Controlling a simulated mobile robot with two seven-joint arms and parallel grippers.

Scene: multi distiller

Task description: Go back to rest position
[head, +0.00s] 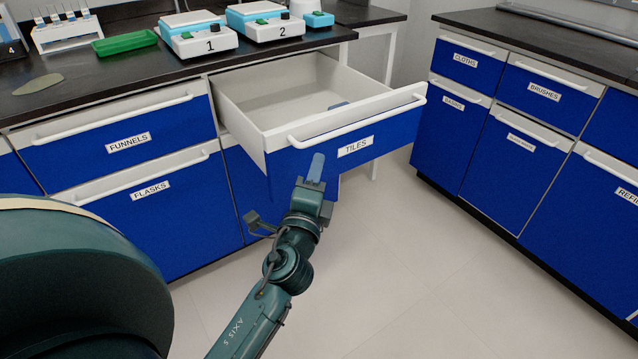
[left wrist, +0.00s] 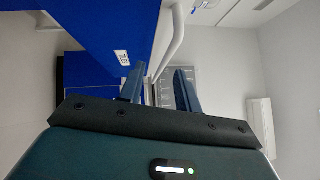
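My left gripper (head: 316,170) is in front of the open TILES drawer, below its white handle (head: 355,121). In the left wrist view its two blue fingers (left wrist: 160,86) are spread apart with nothing between them. The drawer (head: 262,150) is pulled out and looks almost empty, with a small blue item (head: 339,105) inside near the front. The handle also shows in the left wrist view (left wrist: 177,33), beside the blue drawer front (left wrist: 120,25). The gripper appears apart from the handle. My right gripper is not in view.
The dark counter (head: 120,80) holds a green tray (head: 126,43), a tube rack (head: 65,33) and numbered devices (head: 198,38). The FUNNELS (head: 110,135) and FLASKS drawers are shut. More blue cabinets (head: 455,125) stand at right. The floor (head: 420,270) between is clear.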

